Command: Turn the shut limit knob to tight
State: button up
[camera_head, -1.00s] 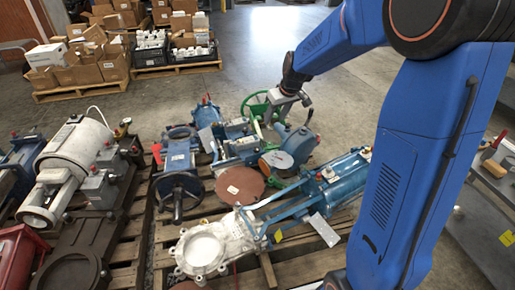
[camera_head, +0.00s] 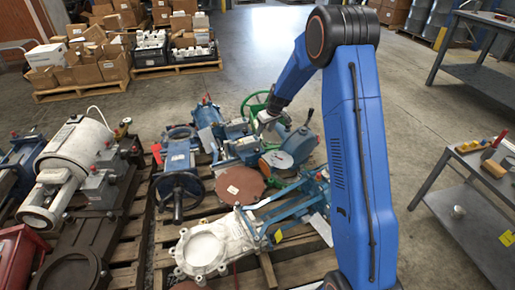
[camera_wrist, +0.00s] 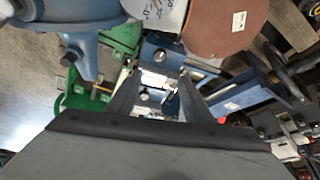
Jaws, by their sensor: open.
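My gripper (camera_wrist: 158,92) is open in the wrist view, its two dark fingers apart with nothing clearly held between them. Behind and between the fingertips is a blue unit (camera_wrist: 152,52) with bright metal fittings. A small rounded fitting (camera_wrist: 172,103) shows near the right finger, but I cannot tell whether it is the shut limit knob. No tight marking is readable. In the head view my gripper (camera_head: 264,122) is low over the blue valve equipment (camera_head: 242,148) on the pallet. The arm's end hides part of that equipment.
A green handwheel (camera_head: 252,104) is close behind my gripper; green metal (camera_wrist: 118,45) also shows in the wrist view. A brown disc (camera_head: 240,185) and a white flanged valve (camera_head: 203,248) lie nearer. A grey bench (camera_head: 470,215) stands right.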

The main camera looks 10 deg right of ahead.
aim_at(257, 148)
jog(key=x, duration=1.6)
jog(key=shift+w+f, duration=0.1)
jog(key=shift+f, duration=0.25)
jog(key=shift+c, duration=0.4)
jog(key=c, duration=0.9)
